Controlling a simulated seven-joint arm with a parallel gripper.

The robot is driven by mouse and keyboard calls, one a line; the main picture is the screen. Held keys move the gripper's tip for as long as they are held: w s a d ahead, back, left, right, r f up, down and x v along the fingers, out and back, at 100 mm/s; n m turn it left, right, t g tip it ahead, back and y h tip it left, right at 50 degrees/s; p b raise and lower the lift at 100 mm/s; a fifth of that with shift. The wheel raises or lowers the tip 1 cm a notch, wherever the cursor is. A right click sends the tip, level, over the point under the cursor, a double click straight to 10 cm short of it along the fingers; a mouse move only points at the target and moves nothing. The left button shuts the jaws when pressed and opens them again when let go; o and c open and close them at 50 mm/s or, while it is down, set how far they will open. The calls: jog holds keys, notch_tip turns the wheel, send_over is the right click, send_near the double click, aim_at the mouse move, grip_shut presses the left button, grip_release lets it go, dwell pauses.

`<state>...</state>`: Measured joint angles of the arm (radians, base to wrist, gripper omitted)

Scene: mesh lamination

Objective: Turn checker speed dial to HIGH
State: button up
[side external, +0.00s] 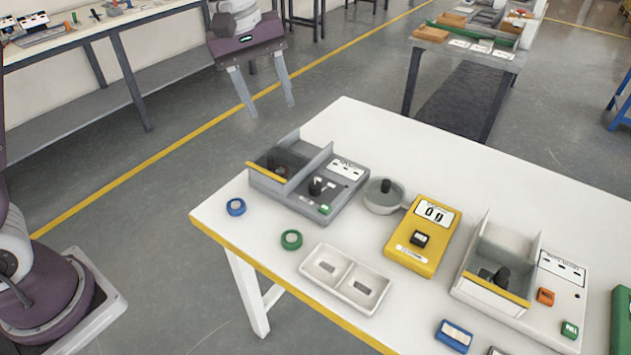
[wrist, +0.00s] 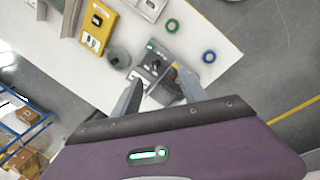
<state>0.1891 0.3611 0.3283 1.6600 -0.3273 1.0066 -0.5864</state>
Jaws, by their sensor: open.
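A grey machine (side external: 300,195) stands at the table's left corner. It has a black dial (side external: 316,187), a green button (side external: 324,209) and a printed white label (side external: 346,168); the label is too small to read. A white machine (side external: 515,290) at the right has another black knob (side external: 502,278). I cannot tell from lettering which one is the checker. My gripper (side external: 268,107) is open and empty, high above the floor behind the grey machine, touching nothing. In the wrist view the grey machine (wrist: 152,66) shows beyond and between my fingertips (wrist: 160,72), its far edge partly hidden.
A yellow device (side external: 425,236) with a display and a grey round bowl (side external: 383,197) stand right of the grey machine. A two-part white tray (side external: 345,278), a blue ring (side external: 236,207) and a green ring (side external: 291,240) lie in front. The table's back is clear.

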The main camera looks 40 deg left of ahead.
jog(key=w+f+n, duration=0.2)
jog(key=w+f, duration=0.3)
jog(key=f, duration=0.2)
jog(key=n+g+y, duration=0.1)
jog(key=g, duration=0.1)
send_near(315, 185)
jog(key=shift+n+y, duration=0.3)
jog(key=shift+n, duration=0.2)
jog(key=f, duration=0.9)
jog(key=shift+d, duration=0.3)
jog(key=shift+r, duration=0.1)
grip_shut()
